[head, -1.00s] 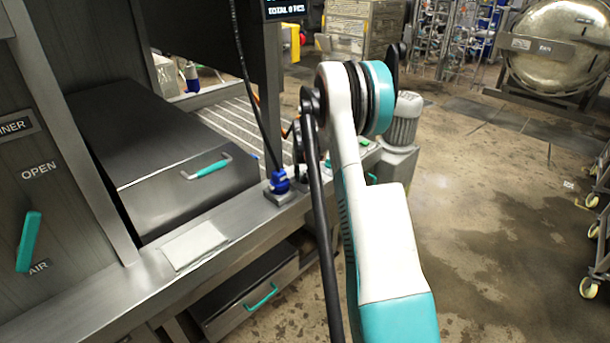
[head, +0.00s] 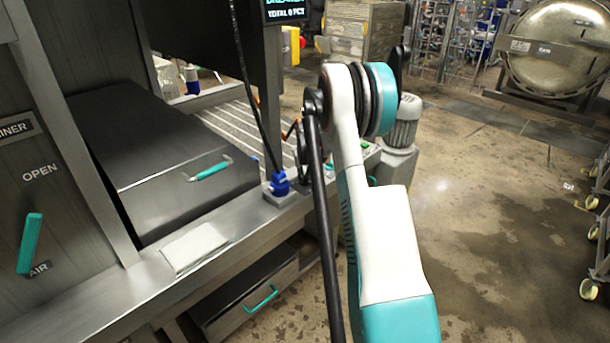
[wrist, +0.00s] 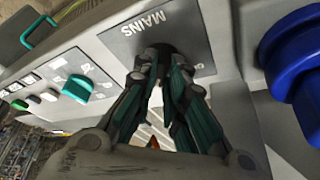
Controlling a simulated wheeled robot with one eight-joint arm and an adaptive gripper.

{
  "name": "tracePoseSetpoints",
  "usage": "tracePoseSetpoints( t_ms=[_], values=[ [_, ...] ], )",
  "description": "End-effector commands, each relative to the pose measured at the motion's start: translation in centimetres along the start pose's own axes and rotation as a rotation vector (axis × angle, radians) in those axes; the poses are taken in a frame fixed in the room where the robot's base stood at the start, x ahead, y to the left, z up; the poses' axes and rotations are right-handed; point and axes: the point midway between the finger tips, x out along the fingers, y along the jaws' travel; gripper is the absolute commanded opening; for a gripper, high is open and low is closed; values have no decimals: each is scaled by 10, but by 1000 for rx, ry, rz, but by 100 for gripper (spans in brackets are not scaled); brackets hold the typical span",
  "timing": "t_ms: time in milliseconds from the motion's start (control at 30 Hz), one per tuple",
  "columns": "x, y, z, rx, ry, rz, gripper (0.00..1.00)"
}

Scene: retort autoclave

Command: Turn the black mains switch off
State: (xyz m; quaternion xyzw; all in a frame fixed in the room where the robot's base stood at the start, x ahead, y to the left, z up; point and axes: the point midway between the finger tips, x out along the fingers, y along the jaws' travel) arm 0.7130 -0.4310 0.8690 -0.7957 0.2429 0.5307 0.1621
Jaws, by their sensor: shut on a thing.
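The black mains switch (wrist: 163,52) sits on a grey plate marked MAINS (wrist: 112,40) in the wrist view. It is mostly hidden behind my fingers, so I cannot tell which way it points. My gripper (wrist: 165,62) is at the plate with its fingertips closed around the switch. In the head view my own arm hides the switch and the gripper.
In the wrist view a large blue plug (wrist: 292,55) is close on the right. A teal knob (wrist: 77,88) and small buttons are on the left. The blue plug and its black cable also show in the head view (head: 279,183). A steel drawer box (head: 160,160) stands left.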

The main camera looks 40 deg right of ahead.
Motion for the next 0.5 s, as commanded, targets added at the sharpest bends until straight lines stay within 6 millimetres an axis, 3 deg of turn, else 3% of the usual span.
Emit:
tracePoseSetpoints(
  t_ms=[500],
  values=[
    [2,4,0,-422,-1,-176,0]
  ],
)
